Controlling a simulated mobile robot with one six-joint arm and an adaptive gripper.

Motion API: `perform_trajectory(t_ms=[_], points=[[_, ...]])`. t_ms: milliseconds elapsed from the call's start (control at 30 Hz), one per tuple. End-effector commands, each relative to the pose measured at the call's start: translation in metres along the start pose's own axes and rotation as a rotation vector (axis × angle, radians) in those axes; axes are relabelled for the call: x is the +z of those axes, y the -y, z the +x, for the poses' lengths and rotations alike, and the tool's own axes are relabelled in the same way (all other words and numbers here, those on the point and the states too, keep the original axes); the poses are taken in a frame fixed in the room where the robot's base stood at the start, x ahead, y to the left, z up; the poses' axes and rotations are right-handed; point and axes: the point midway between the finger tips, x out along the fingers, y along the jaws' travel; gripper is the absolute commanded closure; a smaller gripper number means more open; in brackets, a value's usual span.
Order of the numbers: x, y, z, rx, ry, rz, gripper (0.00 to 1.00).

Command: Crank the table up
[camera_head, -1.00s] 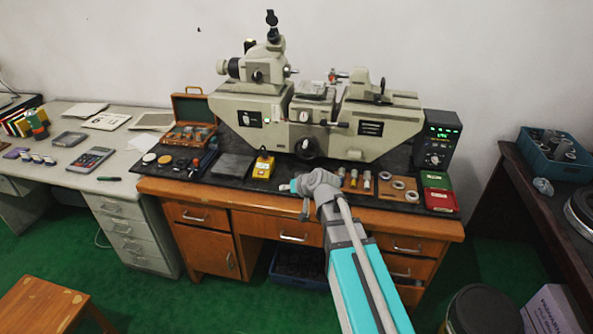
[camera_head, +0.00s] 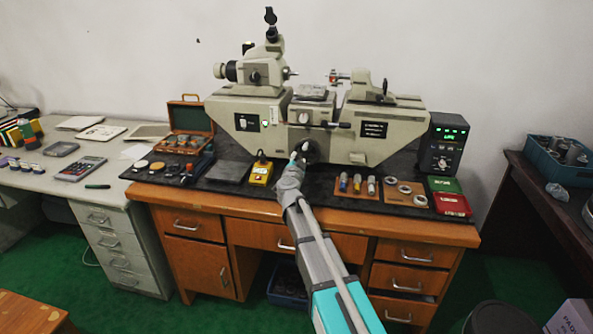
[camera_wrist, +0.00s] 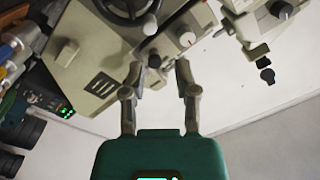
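The grey-beige measuring machine (camera_head: 345,140) stands on the bench, with its small table (camera_head: 313,93) at the middle. The dark handwheel (camera_head: 312,152) is on the front below that table; my gripper partly covers it. In the wrist view the handwheel (camera_wrist: 127,12) is at the top edge, with a light knob (camera_wrist: 149,25) by its rim. My gripper (camera_head: 299,150) is in front of the handwheel's left part. In the wrist view my gripper (camera_wrist: 159,68) has its fingers apart. A dark-tipped knob (camera_wrist: 154,60) shows between the fingertips, with no clear contact.
A yellow box (camera_head: 260,172) sits left of my gripper on the black mat. A board with small cylinders (camera_head: 357,186) and rings lies to the right. A display unit (camera_head: 443,143) and green and red boxes (camera_head: 452,204) stand at the right end.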

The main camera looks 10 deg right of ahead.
Motion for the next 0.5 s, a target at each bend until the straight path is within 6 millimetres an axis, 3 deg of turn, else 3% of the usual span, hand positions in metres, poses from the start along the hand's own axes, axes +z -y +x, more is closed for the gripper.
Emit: perform_trajectory(t_ms=[500], points=[[0.0048, -0.008, 0.0029, 0.051, -0.018, 0.014, 0.61]])
